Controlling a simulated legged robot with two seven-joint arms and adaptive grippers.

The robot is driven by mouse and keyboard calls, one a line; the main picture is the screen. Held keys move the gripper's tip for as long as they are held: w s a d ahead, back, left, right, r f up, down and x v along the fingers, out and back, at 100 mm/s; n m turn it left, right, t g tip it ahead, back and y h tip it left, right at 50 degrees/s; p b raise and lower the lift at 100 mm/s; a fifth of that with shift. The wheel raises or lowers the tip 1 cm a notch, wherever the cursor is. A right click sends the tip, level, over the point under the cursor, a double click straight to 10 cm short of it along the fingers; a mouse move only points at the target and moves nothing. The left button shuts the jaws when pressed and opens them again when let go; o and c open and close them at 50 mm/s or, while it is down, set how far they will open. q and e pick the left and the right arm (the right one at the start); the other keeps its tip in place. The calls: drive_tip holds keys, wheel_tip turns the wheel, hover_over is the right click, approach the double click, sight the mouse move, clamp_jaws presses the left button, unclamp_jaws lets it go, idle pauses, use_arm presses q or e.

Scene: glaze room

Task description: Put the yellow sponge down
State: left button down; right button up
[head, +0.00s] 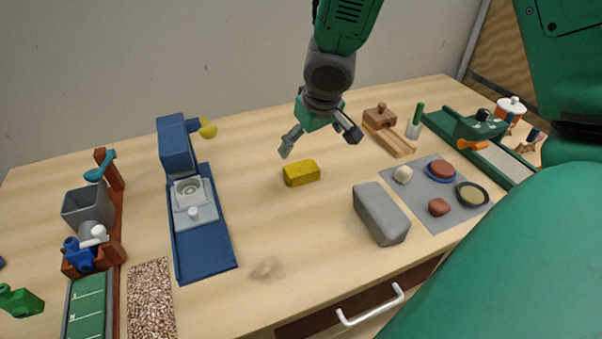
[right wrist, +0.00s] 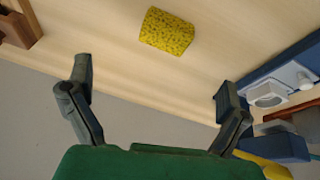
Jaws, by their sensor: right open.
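The yellow sponge (head: 301,173) lies on the light wooden table near its middle. It also shows in the right wrist view (right wrist: 167,31), beyond the fingertips and apart from them. My right gripper (head: 320,146) is above and just behind the sponge, with its fingers spread wide and nothing between them. Its two open fingers show in the right wrist view (right wrist: 152,90) too. My left gripper does not show in the head view.
A grey block (head: 381,213) lies right of the sponge, beside a grey mat (head: 428,209) with several round pieces. A blue machine (head: 203,245) stands left. A wooden block piece (head: 389,134) is at the back right. A brownish smudge (head: 267,269) marks the clear front area.

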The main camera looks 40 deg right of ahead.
sight(302, 168)
drive_tip(key=f, duration=0.2)
drive_tip(key=w+f+m+b, duration=0.1)
drive_tip(key=f, duration=0.2)
drive_tip(key=w+f+m+b, duration=0.1)
drive_tip(key=f, duration=0.1)
drive_tip(key=shift+d+f, duration=0.2)
drive_tip(key=shift+d, duration=0.05)
drive_tip(key=x, duration=0.2)
drive_tip(key=b+x, duration=0.1)
drive_tip(key=x, duration=0.3)
drive_tip(key=shift+w+a+r, duration=0.15)
drive_tip(key=shift+w, duration=0.1)
drive_tip(key=shift+r, duration=0.1)
drive_tip(key=shift+s, duration=0.1)
drive_tip(key=c, duration=1.1)
